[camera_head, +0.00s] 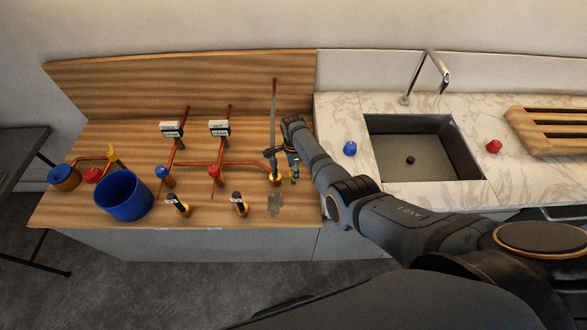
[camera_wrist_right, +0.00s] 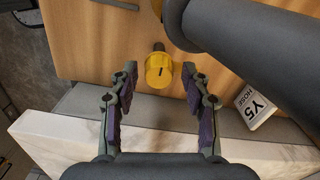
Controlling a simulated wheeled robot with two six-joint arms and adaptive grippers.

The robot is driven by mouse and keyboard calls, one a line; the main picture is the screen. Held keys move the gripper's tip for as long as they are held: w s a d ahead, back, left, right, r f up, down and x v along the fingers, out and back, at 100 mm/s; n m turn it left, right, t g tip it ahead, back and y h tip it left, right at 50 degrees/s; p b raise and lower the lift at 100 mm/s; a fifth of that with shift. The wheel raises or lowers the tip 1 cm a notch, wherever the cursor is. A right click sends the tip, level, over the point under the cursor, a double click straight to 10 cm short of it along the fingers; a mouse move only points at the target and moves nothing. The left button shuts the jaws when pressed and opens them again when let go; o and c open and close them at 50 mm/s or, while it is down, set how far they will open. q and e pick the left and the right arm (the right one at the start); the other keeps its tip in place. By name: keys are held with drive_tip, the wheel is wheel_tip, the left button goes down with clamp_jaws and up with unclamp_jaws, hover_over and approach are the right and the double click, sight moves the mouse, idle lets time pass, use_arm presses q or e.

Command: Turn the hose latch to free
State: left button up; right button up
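My right gripper (camera_head: 284,166) is at the right end of the wooden bench, close beside an upright grey pipe (camera_head: 273,120). In the right wrist view, my right gripper (camera_wrist_right: 158,80) is open, its two purple-padded fingers apart. A yellow round knob (camera_wrist_right: 159,73) with a dark mark on a dark stem shows between and just beyond the fingertips. I cannot tell whether they touch it. Which part is the hose latch is not clear. My left gripper is not in view.
A blue bucket (camera_head: 122,196) stands at the bench's left front. Copper pipes (camera_head: 197,164) with blue and red valves and two meters (camera_head: 219,128) fill the middle. A sink (camera_head: 422,165) is on the right. A large dark cylinder (camera_wrist_right: 235,35) crosses the wrist view's upper right.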

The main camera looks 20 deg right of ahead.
wheel_tip(320, 180, up, 12)
idle(0.6)
idle(0.4)
